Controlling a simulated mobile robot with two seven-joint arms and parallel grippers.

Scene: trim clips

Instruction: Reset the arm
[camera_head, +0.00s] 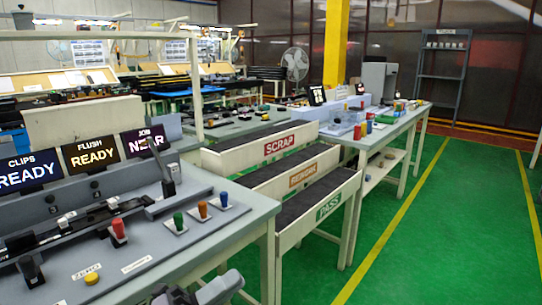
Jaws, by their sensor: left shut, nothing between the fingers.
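My left gripper (174,296) shows only in part at the bottom edge, dark, beside a grey piece of my arm. It is low in front of the near workbench (262,212), apart from the things on it. It is shut with nothing held. An upright lever arm (160,166) with a dark grip stands at the back of the bench, by a long black rail fixture (75,232). My right gripper is out of view.
Chutes marked SCRAP (279,146), REWORK (303,174) and PASS (329,206) lie right. Green floor (440,240) is clear.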

